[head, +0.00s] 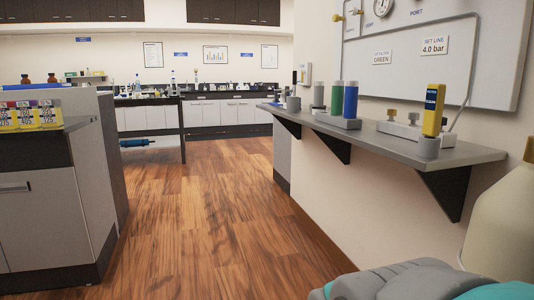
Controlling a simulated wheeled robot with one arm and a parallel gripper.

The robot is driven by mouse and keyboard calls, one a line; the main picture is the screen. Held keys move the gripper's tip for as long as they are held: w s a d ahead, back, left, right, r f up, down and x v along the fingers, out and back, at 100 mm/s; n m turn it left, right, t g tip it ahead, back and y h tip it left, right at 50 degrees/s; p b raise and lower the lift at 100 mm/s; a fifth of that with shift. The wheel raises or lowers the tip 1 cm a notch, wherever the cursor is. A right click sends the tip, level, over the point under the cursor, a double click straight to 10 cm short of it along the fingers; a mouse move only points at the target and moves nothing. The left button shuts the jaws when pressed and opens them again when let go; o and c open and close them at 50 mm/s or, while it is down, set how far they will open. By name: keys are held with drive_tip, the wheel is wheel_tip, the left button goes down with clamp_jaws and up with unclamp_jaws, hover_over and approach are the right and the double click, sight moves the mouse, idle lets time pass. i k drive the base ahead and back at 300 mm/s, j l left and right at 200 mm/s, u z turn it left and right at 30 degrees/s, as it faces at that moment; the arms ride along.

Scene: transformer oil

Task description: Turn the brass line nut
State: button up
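A white wall panel (440,62) with a round gauge (382,7), thin tubing and labels fills the upper right. Small brass-coloured fittings (338,18) sit at its upper left edge. I cannot tell which of these brass parts, if any, is the line nut. Parts of my own body show at the lower right. My gripper is not in view.
The shelf also holds a yellow handheld device (433,110) in a grey holder and a rack with green and blue cylinders (350,100). A cabinet (50,210) stands at the left. The wooden floor (190,220) between is clear, with lab benches (220,112) at the back.

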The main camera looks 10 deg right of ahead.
sight(390, 112)
drive_tip(key=i+l+z, duration=0.2)
drive_tip(key=l+z, duration=0.25)
drive_tip(key=i+l+z, duration=0.2)
drive_tip(key=z, duration=0.2)
